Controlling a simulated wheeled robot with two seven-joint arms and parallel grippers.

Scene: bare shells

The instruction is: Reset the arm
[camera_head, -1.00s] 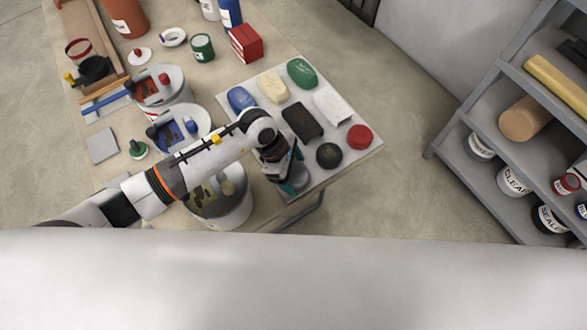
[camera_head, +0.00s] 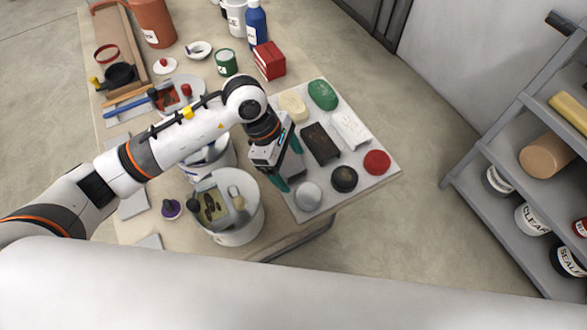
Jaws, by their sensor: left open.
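My left arm (camera_head: 160,148) reaches in from the left over the table. My left gripper (camera_head: 287,166) points down over the left side of a pale board (camera_head: 375,179), its teal fingers apart with nothing seen held between them. A grey round piece (camera_head: 308,195) lies on the board just right of and below the fingers, clear of them. A black disc (camera_head: 344,179) and a dark brown block (camera_head: 320,143) lie further right. Part of the board behind the gripper and wrist is hidden. My right gripper does not show.
A grey shelf (camera_head: 515,185) stands at right; floor between is free.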

